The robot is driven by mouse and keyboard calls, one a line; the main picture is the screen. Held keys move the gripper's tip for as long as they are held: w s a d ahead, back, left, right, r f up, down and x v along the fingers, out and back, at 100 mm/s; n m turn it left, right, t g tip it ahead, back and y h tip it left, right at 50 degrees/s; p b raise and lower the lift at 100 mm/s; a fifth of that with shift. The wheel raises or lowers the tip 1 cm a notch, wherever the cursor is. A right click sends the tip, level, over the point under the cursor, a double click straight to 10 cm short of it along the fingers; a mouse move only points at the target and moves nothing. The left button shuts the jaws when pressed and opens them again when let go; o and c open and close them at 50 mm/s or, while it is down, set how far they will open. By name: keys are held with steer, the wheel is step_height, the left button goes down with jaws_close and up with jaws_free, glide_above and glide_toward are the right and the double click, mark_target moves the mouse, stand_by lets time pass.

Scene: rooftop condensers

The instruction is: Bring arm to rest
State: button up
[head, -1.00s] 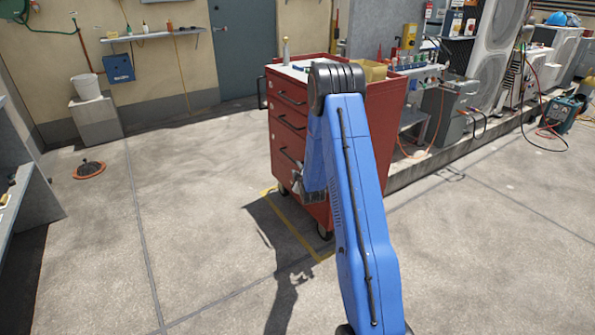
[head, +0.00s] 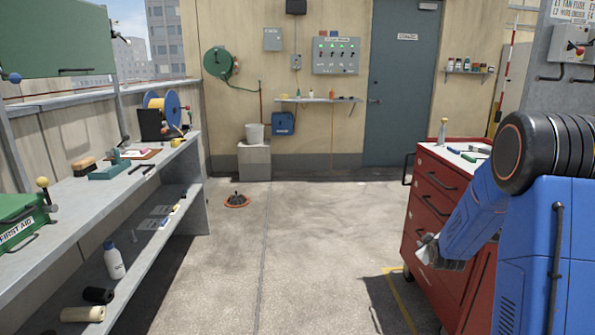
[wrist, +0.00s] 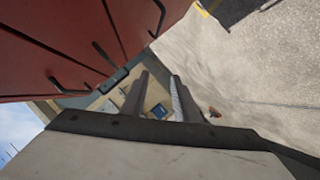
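My blue arm (head: 565,225) stands at the right of the head view, with its forearm folded down and to the left. My gripper (head: 427,248) hangs in front of the red tool cart (head: 470,278), near its drawer side; I cannot tell whether it touches. In the wrist view two grey fingers of my gripper (wrist: 161,76) stand apart with nothing between them. The red drawer fronts (wrist: 60,45) fill the upper left of the wrist view, close to the fingers.
A grey shelf bench (head: 110,207) with a first aid box (head: 20,230) and tools runs along the left. A bucket (head: 255,133) stands on a block (head: 254,162) by the wall. An orange-rimmed drain (head: 236,201) lies on the floor.

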steer(key=s+a+r+m+g+y, duration=0.1)
steer(key=s+a+r+m+g, duration=0.1)
steer(key=s+a+r, duration=0.6)
steer(key=s+a+r+m+g+y, duration=0.1)
steer(key=s+a+r, duration=0.35)
steer(key=s, duration=0.75)
steer(key=s+a+r+m+g, duration=0.1)
steer(key=s+a+g, duration=0.1)
steer(key=s, duration=1.4)
steer(key=s+a+m+g+y, duration=0.1)
steer(key=s+a, duration=0.4)
steer(key=s, duration=1.1)
steer(key=shift+s+r+m+g, duration=0.3)
steer(key=shift+r+m+g, duration=0.1)
steer(key=shift+m+g, duration=0.4)
steer(key=shift+a, duration=0.1)
